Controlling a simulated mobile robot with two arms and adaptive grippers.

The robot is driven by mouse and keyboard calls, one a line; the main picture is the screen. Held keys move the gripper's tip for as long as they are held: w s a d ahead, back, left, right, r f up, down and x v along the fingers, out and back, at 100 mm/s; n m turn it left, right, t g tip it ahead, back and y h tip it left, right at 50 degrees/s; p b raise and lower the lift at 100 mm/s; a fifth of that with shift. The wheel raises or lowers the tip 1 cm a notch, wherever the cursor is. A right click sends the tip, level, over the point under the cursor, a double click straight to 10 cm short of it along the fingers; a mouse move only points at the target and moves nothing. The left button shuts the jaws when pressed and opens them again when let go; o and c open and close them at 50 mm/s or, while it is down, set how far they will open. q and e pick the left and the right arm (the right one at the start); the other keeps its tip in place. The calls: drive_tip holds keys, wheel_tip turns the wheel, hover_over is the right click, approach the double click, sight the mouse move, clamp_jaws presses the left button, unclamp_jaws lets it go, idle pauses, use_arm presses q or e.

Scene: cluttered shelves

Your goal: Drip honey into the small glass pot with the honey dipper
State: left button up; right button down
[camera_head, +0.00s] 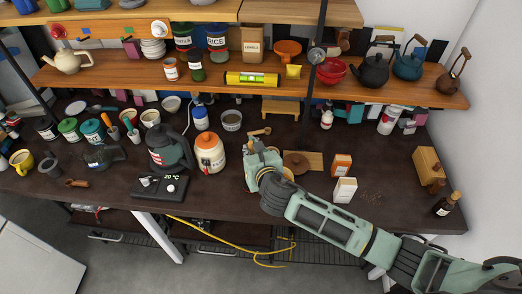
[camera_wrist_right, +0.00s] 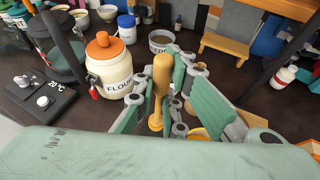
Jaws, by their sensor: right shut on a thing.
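My right gripper (camera_head: 262,155) is above the dark counter, right of the middle. In the right wrist view its fingers (camera_wrist_right: 168,95) are closed around a light wooden piece with a rounded end, which looks like the honey dipper (camera_wrist_right: 161,78). A wooden end of it (camera_head: 261,132) shows just beyond the gripper in the head view. The fingers hide part of it. A round grey labelled pot (camera_head: 231,121) stands behind and left of the gripper, apart from it; it also shows in the right wrist view (camera_wrist_right: 160,45). I cannot tell whether this is the small glass pot. My left gripper is not in view.
A white flour jar (camera_head: 209,157) with an orange lid stands left of the gripper. A small wooden stool (camera_head: 280,107) is behind. A wooden board (camera_head: 313,161), an orange box (camera_head: 341,165) and a white box (camera_head: 345,189) are to the right. Crowded shelves hang above.

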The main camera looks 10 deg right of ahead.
drive_tip(key=shift+w+a, duration=0.1)
drive_tip(key=shift+a, duration=0.4)
drive_tip(key=shift+f, duration=0.1)
drive_tip(key=shift+f+b, duration=0.7)
drive_tip(key=shift+f, duration=0.75)
idle(6.0)
